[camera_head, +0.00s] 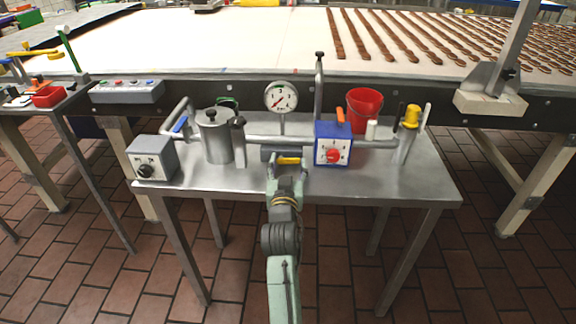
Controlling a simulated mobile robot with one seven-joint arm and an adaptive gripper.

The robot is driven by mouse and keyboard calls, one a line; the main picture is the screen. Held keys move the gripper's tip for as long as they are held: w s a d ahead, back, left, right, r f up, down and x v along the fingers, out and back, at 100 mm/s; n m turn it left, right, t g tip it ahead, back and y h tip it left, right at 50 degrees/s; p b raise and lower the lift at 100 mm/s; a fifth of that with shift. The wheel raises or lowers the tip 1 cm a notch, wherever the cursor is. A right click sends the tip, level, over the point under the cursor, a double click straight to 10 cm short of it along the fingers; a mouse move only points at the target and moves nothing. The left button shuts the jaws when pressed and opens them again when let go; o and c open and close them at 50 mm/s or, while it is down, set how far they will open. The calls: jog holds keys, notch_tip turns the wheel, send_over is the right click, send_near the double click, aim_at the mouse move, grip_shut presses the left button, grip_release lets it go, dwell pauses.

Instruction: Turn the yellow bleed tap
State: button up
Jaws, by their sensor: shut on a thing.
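The yellow bleed tap (288,160) is a small yellow lever at the front of the pipework on the metal table. My gripper (287,168) reaches it from the front, with its fingers around the yellow lever. The gripper is shut on it. The lever lies roughly level, pointing right. Part of the tap is hidden by my fingers. A horizontal pipe (385,144) runs behind it, with a round pressure gauge (281,97) above.
Left of the tap stand a steel pot (215,138) and a grey dial box (152,158). Right of it are a blue box with a red knob (333,145) and a red bucket (364,106). The table's (410,185) front right is clear.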

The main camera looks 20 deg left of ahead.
jog(key=c, duration=0.5)
jog(key=shift+o, duration=0.2)
jog(key=shift+f+m+b, duration=0.25)
jog(key=shift+m+b, duration=0.15)
jog(key=shift+b, duration=0.2)
jog(key=shift+r, duration=0.1)
jog(key=o, duration=1.2)
jog(key=shift+c, duration=0.2)
jog(key=v, duration=1.2)
jog(key=shift+r, duration=0.1)
